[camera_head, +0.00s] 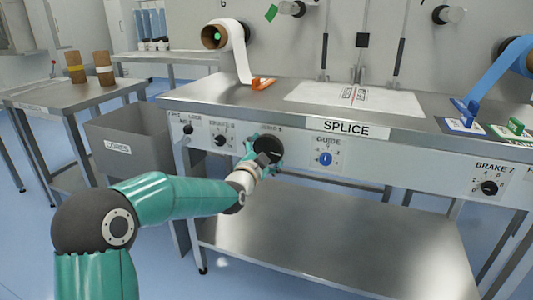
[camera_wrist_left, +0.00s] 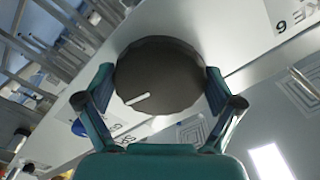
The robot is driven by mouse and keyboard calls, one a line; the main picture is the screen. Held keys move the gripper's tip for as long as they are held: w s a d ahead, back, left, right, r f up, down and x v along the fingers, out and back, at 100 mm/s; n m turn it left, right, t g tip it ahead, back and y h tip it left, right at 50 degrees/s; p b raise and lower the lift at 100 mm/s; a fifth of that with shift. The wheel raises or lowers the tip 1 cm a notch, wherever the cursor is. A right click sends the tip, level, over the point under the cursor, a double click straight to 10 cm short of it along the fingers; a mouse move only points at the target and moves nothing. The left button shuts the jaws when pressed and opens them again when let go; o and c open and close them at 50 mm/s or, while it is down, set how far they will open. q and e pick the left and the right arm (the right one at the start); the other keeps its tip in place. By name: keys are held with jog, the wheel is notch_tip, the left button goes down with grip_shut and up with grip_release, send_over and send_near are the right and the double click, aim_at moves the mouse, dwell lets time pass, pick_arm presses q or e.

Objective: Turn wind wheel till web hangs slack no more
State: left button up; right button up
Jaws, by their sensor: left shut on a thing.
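The wind wheel is a round black knob (camera_head: 268,149) on the front panel of the steel bench, under a partly hidden label. In the left wrist view the dark wheel (camera_wrist_left: 160,75) fills the space between my fingers, with a white mark pointing to its lower left. My left gripper (camera_head: 262,157) is shut on its rim, one finger on each side (camera_wrist_left: 158,88). The white web (camera_head: 241,60) runs from a roll on a brown core (camera_head: 214,37) down to an orange clamp (camera_head: 263,84) on the bench top. My right gripper is not in view.
Left of the wheel are a small brake knob (camera_head: 219,140) and another knob (camera_head: 188,129). A blue guide knob (camera_head: 325,158) sits to its right. A grey CORES bin (camera_head: 128,140) stands left of the bench. The lower shelf (camera_head: 330,225) is bare.

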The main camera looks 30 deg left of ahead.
pick_arm(q)
jog(key=shift+d+f, duration=0.1)
jog(key=shift+f, duration=0.05)
jog(key=o, duration=0.8)
jog(key=shift+s, duration=0.15)
jog(key=v, duration=1.1)
jog(key=shift+s, duration=0.3)
